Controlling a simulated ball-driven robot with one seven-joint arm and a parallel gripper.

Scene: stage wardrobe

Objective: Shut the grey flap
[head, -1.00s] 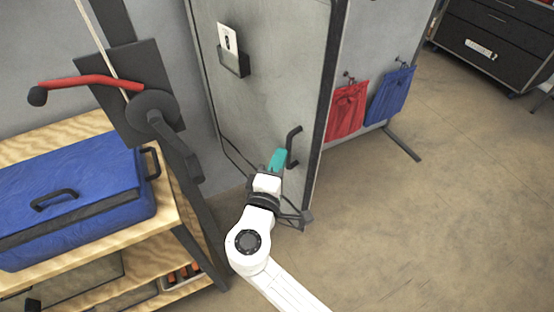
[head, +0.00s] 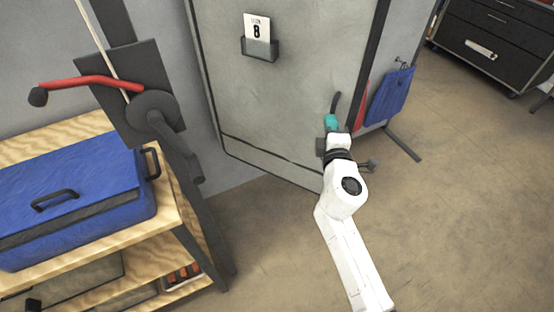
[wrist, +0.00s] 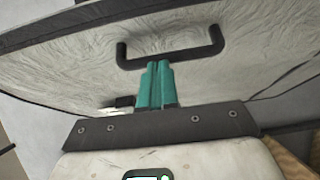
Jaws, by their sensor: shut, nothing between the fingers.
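The grey flap (head: 285,100) is a tall grey panel with dark edging. It stands upright, with its free edge to the right. Its black bar handle (head: 336,102) is low, close to that edge. My gripper (head: 331,120), with teal fingers, is at the flap's face beside the handle. In the wrist view the shut fingers (wrist: 155,72) stand side by side, their tips at the handle's bar (wrist: 172,56). I cannot tell whether they touch the bar or the panel. My gripper hides the lower part of the handle in the head view.
A card holder (head: 260,48) is on the flap. A blue bag (head: 392,95) and part of a red one (head: 360,108) hang behind its free edge. A wooden shelf (head: 165,205) with a blue case (head: 75,195) stands left. The floor (head: 460,200) at right is clear.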

